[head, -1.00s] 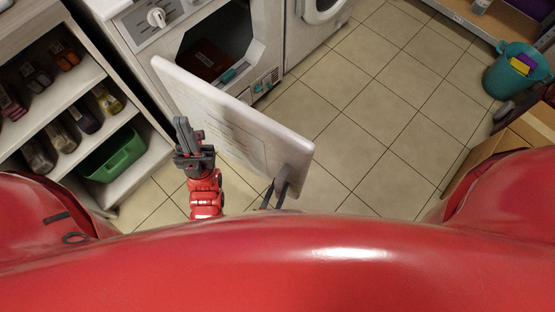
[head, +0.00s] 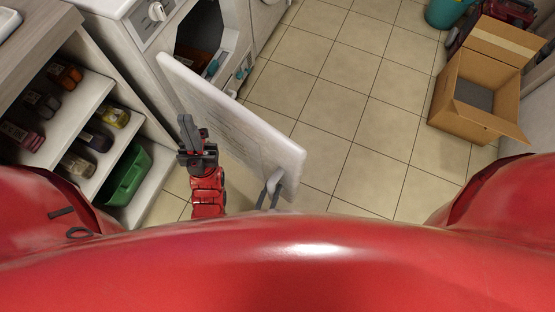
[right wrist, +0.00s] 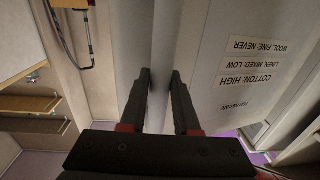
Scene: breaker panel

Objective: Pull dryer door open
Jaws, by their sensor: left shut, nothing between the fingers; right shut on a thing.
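The white dryer door (head: 235,115) stands swung out from the dryer (head: 155,45), whose dark opening (head: 195,55) shows behind it. My right gripper (head: 272,187) is shut on the door's near edge, partly hidden by my red body. In the right wrist view, the fingers of this gripper (right wrist: 162,82) sit either side of the door's grey edge, and a printed label (right wrist: 250,75) shows on the door's face. My left gripper (head: 187,130) is shut and empty, pointing up just left of the door, seemingly apart from it.
A shelf (head: 85,120) with bottles and a green bin (head: 125,180) stands at the left. An open cardboard box (head: 475,100) and a teal bucket (head: 447,12) are at the right. Tiled floor (head: 355,110) right of the door is clear.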

